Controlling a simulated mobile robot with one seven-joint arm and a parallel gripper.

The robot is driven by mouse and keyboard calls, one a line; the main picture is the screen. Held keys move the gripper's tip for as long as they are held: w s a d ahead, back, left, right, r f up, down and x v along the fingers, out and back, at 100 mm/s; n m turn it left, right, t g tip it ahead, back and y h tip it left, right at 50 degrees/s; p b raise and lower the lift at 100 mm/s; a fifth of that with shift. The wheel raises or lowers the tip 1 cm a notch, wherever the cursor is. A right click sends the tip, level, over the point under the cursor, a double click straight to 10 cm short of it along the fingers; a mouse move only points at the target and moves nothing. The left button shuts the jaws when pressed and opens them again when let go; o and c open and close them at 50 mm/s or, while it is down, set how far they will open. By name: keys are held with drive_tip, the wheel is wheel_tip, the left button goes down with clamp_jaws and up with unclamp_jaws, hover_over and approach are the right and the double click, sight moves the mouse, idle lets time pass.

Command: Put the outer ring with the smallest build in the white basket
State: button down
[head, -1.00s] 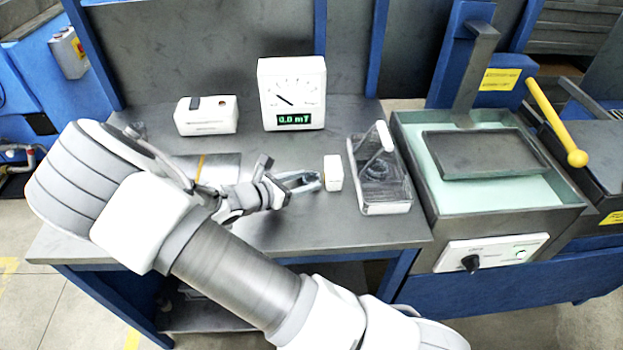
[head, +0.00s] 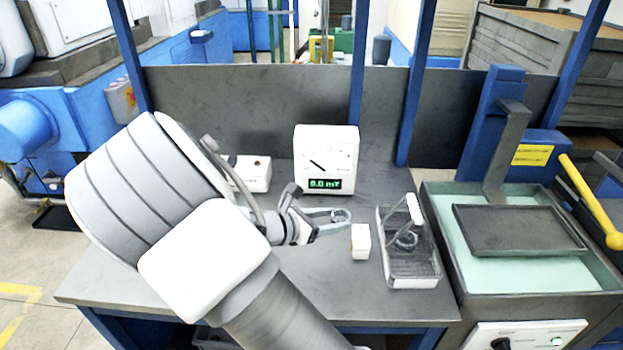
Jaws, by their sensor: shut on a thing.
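My gripper (head: 335,218) is shut on a pale metal ring (head: 341,214), held above the bench left of the basket. The fingers partly hide the ring, and its build cannot be compared from here. A clear-walled basket with a white handle (head: 414,209) stands on the right side of the bench. At least one dark metal ring (head: 405,240) lies inside it. The gripper is apart from the basket.
A small white box (head: 360,241) stands between gripper and basket. Another white device (head: 252,172) is partly hidden by my arm. A green-lined tank (head: 450,250) is right of the bench (head: 330,290).

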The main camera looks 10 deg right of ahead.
drive_tip(key=shift+s+d+f+n+t+y+p, duration=0.1)
drive_tip(key=shift+s+f+n+t+y+p, duration=0.15)
drive_tip(key=shift+f+n+t, duration=0.15)
drive_tip(key=shift+s+d+f+n+t+y+p, duration=0.1)
drive_tip(key=shift+f+n+t+y+p, duration=0.15)
drive_tip(key=shift+f, duration=0.3)
drive_tip(key=shift+s+d+f+n+t+y+p, duration=0.1)
drive_tip(key=shift+s+f+n+t+y+p, duration=0.15)
drive_tip(key=shift+f+n, duration=0.15)
drive_tip(key=shift+w, duration=0.1)
